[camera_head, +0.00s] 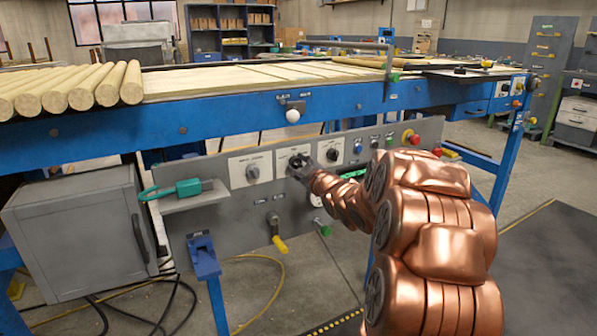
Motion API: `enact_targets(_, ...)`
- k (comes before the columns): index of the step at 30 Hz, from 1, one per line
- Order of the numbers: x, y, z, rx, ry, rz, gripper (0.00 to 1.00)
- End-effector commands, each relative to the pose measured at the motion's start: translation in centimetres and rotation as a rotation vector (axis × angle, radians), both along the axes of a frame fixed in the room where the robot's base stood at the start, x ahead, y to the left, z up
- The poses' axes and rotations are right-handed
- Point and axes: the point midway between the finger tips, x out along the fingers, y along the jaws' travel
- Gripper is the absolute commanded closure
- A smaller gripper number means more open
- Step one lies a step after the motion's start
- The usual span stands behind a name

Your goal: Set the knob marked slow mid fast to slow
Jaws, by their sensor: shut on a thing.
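A grey control panel (230,222) hangs below the blue wooden-stock table. It has three white plates with knobs in a row. My copper arm reaches in from the right, and my gripper (297,163) is at the middle plate (283,157), shut on the dark knob there. The fingers hide most of that knob, so its pointer direction cannot be told. The plate lettering is too small to read. The left plate bears a grey knob (252,173) and the right plate a black knob (332,154); both stand clear of my gripper.
A green-handled tool (178,189) lies on a small shelf left of the knobs. A yellow-handled lever (279,243) and a green knob (324,230) sit below. A red button (413,138) is at the right. Round wooden rods (75,88) lie on the table above.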

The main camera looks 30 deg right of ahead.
Motion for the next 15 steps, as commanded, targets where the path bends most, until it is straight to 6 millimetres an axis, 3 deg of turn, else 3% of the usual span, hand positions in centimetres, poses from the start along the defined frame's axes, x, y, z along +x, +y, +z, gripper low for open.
enact_targets(15, 0.02, 0.03, 0.08, -0.089, 0.006, 0.001, 0.98)
